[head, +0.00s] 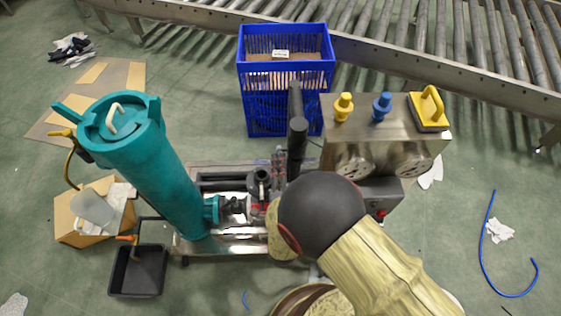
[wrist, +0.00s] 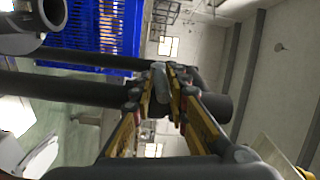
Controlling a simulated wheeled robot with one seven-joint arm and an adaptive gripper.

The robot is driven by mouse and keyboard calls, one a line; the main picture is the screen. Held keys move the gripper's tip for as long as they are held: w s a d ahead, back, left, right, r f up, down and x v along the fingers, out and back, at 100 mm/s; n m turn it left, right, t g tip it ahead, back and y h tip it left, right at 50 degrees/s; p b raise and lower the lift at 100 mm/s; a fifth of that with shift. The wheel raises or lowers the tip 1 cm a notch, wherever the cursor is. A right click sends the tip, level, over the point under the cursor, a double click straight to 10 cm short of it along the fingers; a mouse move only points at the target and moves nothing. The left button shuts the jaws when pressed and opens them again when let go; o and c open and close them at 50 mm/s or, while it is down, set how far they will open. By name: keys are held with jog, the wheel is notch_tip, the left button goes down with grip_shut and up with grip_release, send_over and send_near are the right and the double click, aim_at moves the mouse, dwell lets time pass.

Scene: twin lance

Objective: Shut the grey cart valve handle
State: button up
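In the wrist view, the two fingers of my gripper (wrist: 162,88) come close together at their tips. A small rounded grey piece, which looks like the grey valve handle (wrist: 160,74), fills the narrow gap between them and appears gripped. The rest of the handle and its valve body are hidden by the fingers. In the head view, the cart (head: 235,243) carries metal and dark pipework. My dark wrist and fabric-covered arm cover its right part, so my gripper and the grey handle cannot be made out there.
A tall teal filter vessel (head: 160,150) leans at the cart's left. Dark upright pipes (head: 297,140) stand close to my wrist. A steel box (head: 385,135) with yellow and blue fittings is at right. A blue crate (head: 287,105) and roller conveyor (head: 400,65) lie behind. Right floor is mostly clear.

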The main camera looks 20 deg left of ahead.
jog(key=shift+o, duration=1.2)
jog(key=shift+w, duration=0.1)
jog(key=shift+o, duration=0.3)
jog(key=v, duration=1.2)
jog(key=shift+r, duration=0.1)
jog(key=shift+c, duration=0.5)
